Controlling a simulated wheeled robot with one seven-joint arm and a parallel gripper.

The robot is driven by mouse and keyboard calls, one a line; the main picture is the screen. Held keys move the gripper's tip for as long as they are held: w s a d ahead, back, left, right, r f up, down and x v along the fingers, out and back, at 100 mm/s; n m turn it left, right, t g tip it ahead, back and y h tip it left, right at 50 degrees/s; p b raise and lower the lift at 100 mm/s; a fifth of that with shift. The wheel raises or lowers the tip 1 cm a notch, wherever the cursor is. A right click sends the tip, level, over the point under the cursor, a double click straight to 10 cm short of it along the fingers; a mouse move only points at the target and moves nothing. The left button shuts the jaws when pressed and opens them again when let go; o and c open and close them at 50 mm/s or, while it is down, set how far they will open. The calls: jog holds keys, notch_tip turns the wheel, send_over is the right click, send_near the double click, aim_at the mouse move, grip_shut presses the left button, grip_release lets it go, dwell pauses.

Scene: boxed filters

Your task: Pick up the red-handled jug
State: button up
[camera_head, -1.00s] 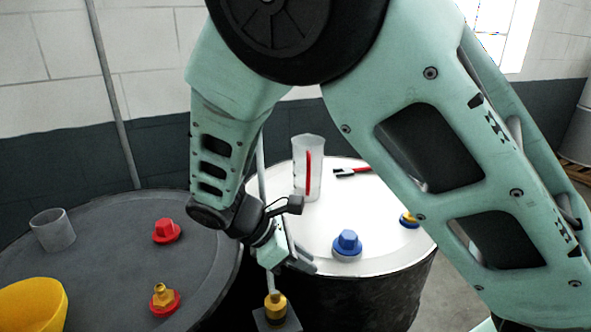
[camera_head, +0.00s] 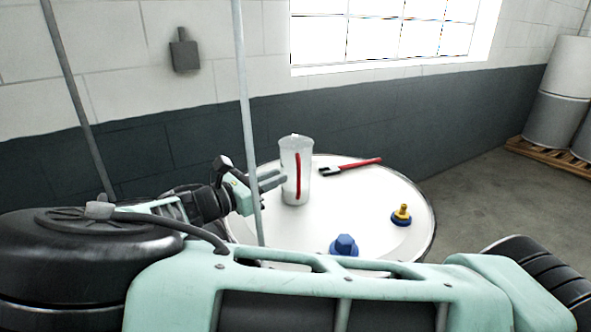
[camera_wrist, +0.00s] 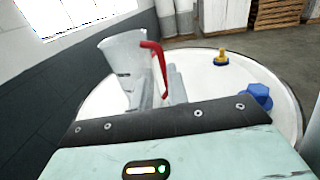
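The jug (camera_head: 288,158) is tall, whitish and translucent, with a red handle (camera_head: 298,176) facing my head camera. It stands upright on the white drum top. My gripper (camera_head: 281,180) reaches in from the left at mid-height, with its two fingers apart and the tips at or very near the jug's left side. In the wrist view the jug (camera_wrist: 121,58) looks tilted by the camera angle. There the red handle (camera_wrist: 153,57) runs down near the grey fingers (camera_wrist: 162,88). I cannot tell whether the fingers touch the jug or handle.
The white drum top (camera_head: 350,210) also holds a red-handled brush (camera_head: 350,167) behind right, a blue cap (camera_head: 344,245) in front and a blue-and-yellow fitting (camera_head: 401,215) at right. A thin grey pole (camera_head: 246,110) crosses in front of my gripper. A window and wall stand behind.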

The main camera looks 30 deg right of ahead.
aim_at(296, 151)
jog(key=w+d+p, duration=0.1)
jog(key=d+p, duration=0.2)
jog(key=d, duration=0.6)
jog(key=shift+f+p, duration=0.2)
jog(key=shift+p, duration=0.2)
jog(key=shift+d, duration=0.1)
grip_shut()
